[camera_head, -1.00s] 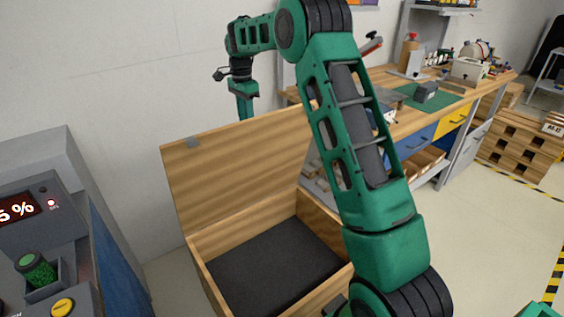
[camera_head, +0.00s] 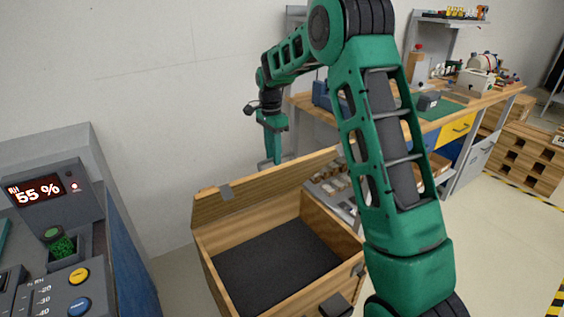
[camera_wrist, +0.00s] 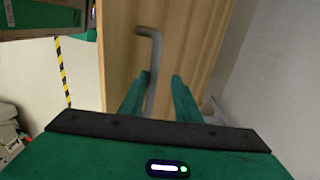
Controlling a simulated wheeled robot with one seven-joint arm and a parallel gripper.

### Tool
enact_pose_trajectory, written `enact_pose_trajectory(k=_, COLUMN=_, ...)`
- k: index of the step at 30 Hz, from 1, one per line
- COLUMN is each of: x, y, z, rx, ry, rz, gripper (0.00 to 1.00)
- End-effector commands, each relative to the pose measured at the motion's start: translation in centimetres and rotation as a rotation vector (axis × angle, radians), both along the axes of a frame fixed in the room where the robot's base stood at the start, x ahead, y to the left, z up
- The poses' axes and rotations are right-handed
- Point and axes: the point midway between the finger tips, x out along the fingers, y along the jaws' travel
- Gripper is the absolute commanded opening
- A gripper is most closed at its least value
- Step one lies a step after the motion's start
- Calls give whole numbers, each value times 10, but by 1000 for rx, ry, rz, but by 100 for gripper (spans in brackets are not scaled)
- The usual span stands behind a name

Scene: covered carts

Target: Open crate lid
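The wooden crate (camera_head: 219,281) stands in the middle with its dark interior in view. Its lid (camera_head: 275,178) is raised at the back, part open and apparently leaning forward over the crate. In the wrist view, my gripper (camera_wrist: 157,95) faces the lid's wooden outer side (camera_wrist: 190,40). A grey bent handle (camera_wrist: 153,50) lies between the spread fingers, nearer the left one. No firm grip on it shows.
A grey console (camera_head: 60,165) with a "55 %" display stands at the left. A workbench (camera_head: 480,95) with tools and drawers is behind at the right. A white wall is close behind the crate.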

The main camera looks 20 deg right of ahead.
Motion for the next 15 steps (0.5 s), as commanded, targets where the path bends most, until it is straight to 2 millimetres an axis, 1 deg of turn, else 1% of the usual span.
enact_pose_trajectory(k=6, x=-6, y=-3, z=-7, rx=1, ry=-1, rz=-1, gripper=29)
enact_pose_trajectory(k=15, x=-7, y=-7, z=-8, rx=1, ry=-2, rz=-6, gripper=29)
